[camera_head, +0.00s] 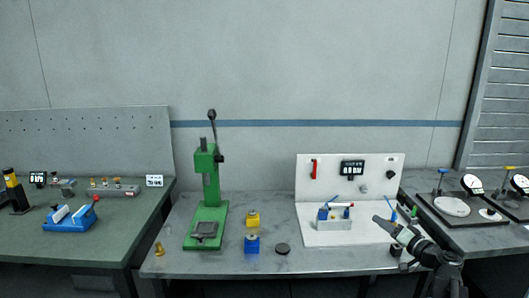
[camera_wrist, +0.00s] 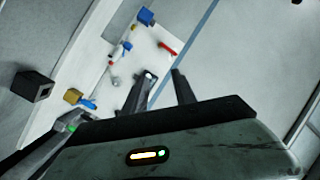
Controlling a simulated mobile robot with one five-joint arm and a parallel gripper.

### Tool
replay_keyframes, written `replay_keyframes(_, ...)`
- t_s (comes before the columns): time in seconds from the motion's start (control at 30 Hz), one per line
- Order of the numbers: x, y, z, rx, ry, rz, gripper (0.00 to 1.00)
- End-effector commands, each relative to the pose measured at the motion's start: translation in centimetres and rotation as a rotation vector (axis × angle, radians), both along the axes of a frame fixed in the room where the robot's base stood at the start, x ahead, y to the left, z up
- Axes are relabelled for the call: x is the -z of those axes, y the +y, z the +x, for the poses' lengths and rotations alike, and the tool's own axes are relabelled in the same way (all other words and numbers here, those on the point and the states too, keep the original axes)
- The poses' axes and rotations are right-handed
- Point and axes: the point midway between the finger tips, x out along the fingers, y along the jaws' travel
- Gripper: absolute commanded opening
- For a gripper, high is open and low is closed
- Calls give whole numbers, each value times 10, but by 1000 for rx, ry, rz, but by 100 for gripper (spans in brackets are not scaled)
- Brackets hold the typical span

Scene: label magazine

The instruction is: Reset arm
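My arm reaches in from the lower right in the head view, and my gripper (camera_head: 378,220) is above the right part of the middle bench (camera_head: 330,262), in front of the white station board (camera_head: 328,170). In the wrist view my gripper (camera_wrist: 162,76) shows two dark fingers standing apart with nothing between them. The white board also shows in the wrist view (camera_wrist: 143,44), tilted, beyond the fingers. Some of the blue tools (camera_head: 393,216) at the board's right side are partly hidden behind my gripper.
A green press (camera_head: 206,212) stands left on the middle bench. Yellow (camera_head: 253,219) and blue (camera_head: 252,243) blocks and a dark disc (camera_head: 282,249) lie between press and board. Benches stand left (camera_head: 90,232) and right (camera_head: 480,238). The bench front between disc and gripper is clear.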

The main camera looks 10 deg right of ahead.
Motion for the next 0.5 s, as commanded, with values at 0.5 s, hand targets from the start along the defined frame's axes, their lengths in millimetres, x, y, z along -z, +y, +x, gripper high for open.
replay_keyframes(0.5,89,370,-10,-627,455,-385,33)
